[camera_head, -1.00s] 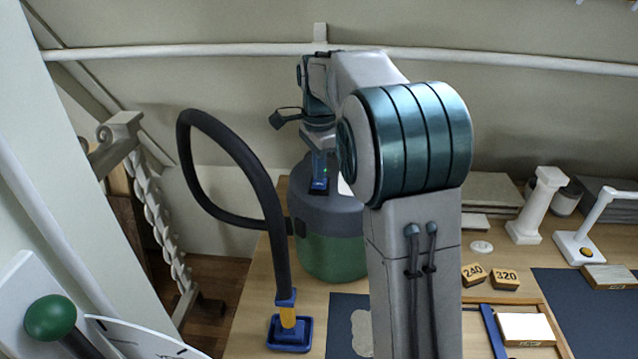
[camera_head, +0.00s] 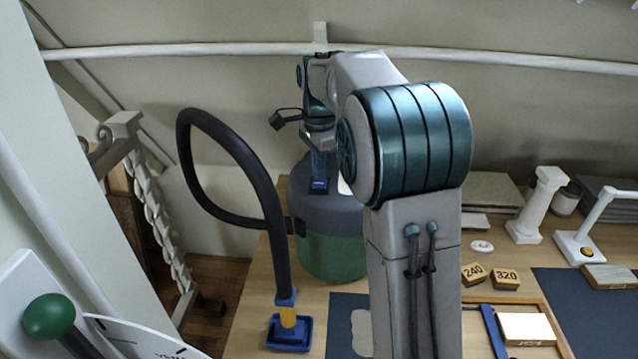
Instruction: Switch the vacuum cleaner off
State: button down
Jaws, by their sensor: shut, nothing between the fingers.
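The vacuum cleaner (camera_head: 332,256) is a drum with a green body and a dark grey lid, standing on the wooden table behind my arm. Its black hose (camera_head: 262,190) loops out to the left and comes down to a blue and yellow nozzle (camera_head: 288,330) on the table. My gripper (camera_head: 319,188) points down at the top of the lid, with its narrow blue fingers together and nothing seen between them. I cannot tell whether the fingertips touch the lid. The switch cannot be made out; my gripper and arm cover part of the lid.
Blocks marked 240 and 320 (camera_head: 504,279), a white column (camera_head: 538,205), a white lamp (camera_head: 588,232) and a wooden tray (camera_head: 535,300) stand on the right. A dark mat (camera_head: 600,315) lies at the far right. A pale twisted railing (camera_head: 160,215) is at the left.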

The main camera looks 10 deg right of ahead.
aim_at(319, 183)
jog(key=shift+f+b, duration=0.5)
jog(key=shift+f, duration=0.4)
jog(key=shift+r, duration=0.1)
notch_tip(319, 183, up, 7)
jog(key=p, duration=0.6)
dwell(0.4)
dwell(0.3)
jog(key=s+f+n+t+b, duration=0.2)
jog(key=s+f+n, duration=0.2)
jog(key=s, duration=1)
jog(key=s+f+n+t+b, duration=0.1)
jog(key=s+f+n+b, duration=0.1)
jog(key=s+n, duration=0.9)
jog(key=s+f, duration=0.1)
jog(key=s, duration=0.2)
jog(key=shift+f+n+t, duration=0.3)
jog(key=shift+f+t, duration=0.05)
jog(key=shift+t, duration=0.05)
